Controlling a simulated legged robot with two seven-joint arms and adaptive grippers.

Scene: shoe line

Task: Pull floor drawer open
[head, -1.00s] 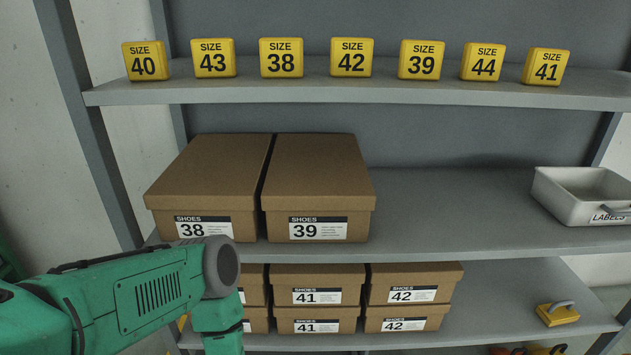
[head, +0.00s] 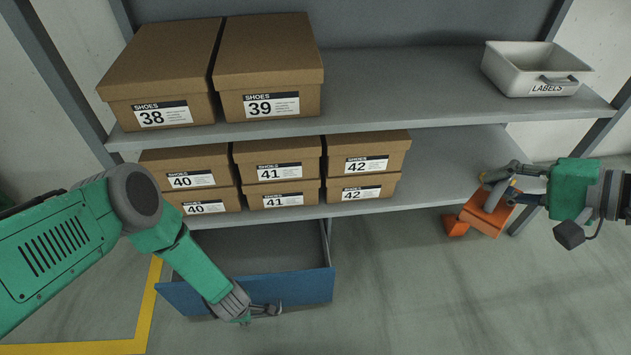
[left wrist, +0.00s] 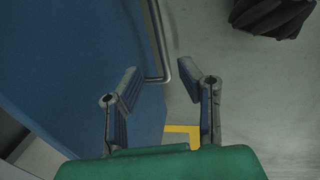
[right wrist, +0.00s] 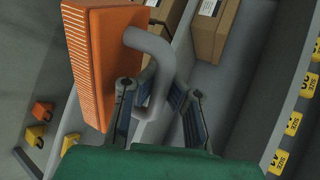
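The blue-fronted floor drawer (head: 305,288) stands partly open below the lower shelf, and its grey inside shows from above. My left gripper (head: 265,311) is low at the drawer's front. In the left wrist view its fingers (left wrist: 158,80) are apart, with the end of the drawer's metal bar handle (left wrist: 154,38) between them; I cannot tell whether they touch it. My right gripper (head: 507,187) is at the right end of the lower shelf. In the right wrist view its fingers close around the grey curved handle (right wrist: 158,55) of an orange block (right wrist: 100,60).
Shoe boxes (head: 265,65) fill the left of the middle shelf; more stand on the lower shelf (head: 430,180). A white labels bin (head: 512,75) stands at the middle shelf's right. A yellow floor line (head: 147,310) runs left of the drawer.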

